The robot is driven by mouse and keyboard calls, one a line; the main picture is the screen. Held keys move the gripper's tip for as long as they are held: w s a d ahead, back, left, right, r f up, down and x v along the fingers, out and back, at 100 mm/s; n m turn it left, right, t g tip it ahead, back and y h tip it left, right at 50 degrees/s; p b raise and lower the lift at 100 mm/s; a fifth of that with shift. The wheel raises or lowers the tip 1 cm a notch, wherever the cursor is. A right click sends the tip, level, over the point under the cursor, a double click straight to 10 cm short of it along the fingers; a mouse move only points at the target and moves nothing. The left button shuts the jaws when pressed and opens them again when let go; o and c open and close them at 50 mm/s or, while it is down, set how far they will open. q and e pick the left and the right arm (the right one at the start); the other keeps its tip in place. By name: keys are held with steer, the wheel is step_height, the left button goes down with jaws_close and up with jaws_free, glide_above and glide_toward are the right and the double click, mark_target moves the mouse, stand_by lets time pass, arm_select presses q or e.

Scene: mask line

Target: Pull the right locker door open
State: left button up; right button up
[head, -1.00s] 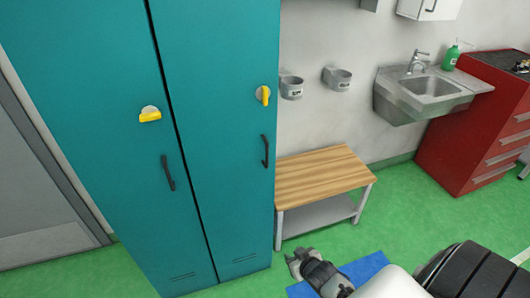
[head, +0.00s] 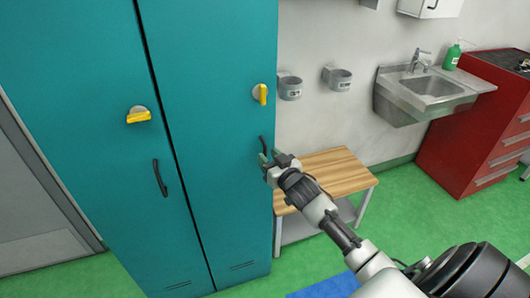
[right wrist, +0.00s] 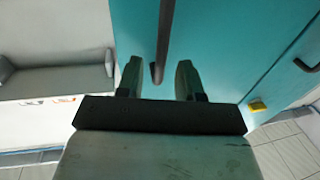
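The right locker door (head: 212,130) is teal and looks closed, flush with the left door. Its dark upright handle (head: 262,142) is partly hidden by my right gripper (head: 266,161). In the right wrist view the handle (right wrist: 164,40) reaches down between the two spread fingertips (right wrist: 159,78). The gripper is open, with a gap on both sides of the handle. A yellow latch knob (head: 263,94) above the handle is turned upright. My left gripper is not in view.
The left locker door (head: 85,130) has its own handle (head: 160,178) and a yellow knob (head: 138,116) lying level. A wooden bench (head: 335,172) stands right of the locker, under my right arm. A sink (head: 432,88) and red cabinet (head: 480,130) are farther right. Green floor (head: 425,205) is clear.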

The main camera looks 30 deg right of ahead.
steer(key=shift+w, duration=1.3)
jaws_close()
